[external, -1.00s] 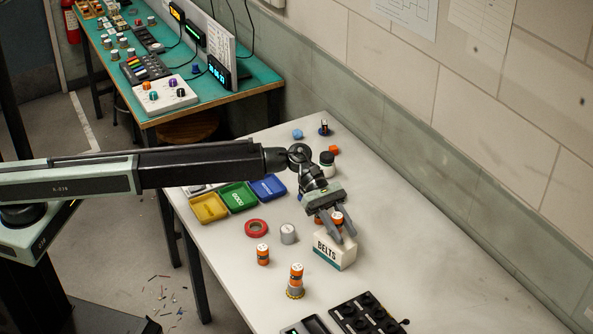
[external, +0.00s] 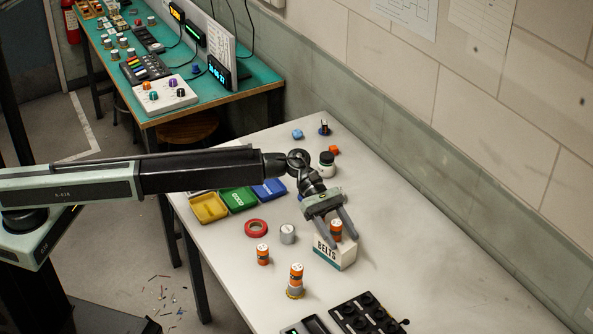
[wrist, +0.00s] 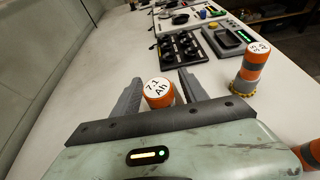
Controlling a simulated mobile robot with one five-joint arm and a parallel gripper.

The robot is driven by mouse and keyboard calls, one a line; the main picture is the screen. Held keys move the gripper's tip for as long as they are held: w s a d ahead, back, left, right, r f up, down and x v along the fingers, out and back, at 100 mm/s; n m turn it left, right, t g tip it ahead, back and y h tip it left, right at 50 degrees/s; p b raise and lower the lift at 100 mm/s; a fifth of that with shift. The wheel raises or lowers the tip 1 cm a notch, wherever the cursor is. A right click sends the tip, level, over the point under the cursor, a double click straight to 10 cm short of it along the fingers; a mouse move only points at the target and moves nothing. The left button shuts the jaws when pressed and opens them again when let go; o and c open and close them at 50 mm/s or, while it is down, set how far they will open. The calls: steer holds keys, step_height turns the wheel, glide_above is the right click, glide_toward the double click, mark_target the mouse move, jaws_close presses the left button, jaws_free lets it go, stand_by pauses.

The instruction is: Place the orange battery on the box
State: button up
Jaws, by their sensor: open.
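An orange battery (external: 336,230) with a grey band and white top stands upright on the white box (external: 343,258) marked BELTS. My gripper (external: 342,238) is open, with one finger on each side of this battery. In the wrist view the battery (wrist: 160,94) shows its labelled top between my spread fingers (wrist: 159,78), with a gap visible on each side. The box is hidden there. Two similar orange batteries are in the external view: one (external: 263,255) upright on the table, the other (external: 296,273) upright on a round yellowish base.
A grey cylinder (external: 288,234) and red tape roll (external: 256,228) lie left of the box. Yellow (external: 208,207), green (external: 238,200) and blue (external: 268,189) trays stand behind them. The table's right side is clear.

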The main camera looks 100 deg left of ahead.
steer(key=p+v, duration=0.4)
steer(key=v, duration=0.7)
steer(key=shift+s+a, duration=0.2)
steer(key=shift+d, duration=0.1)
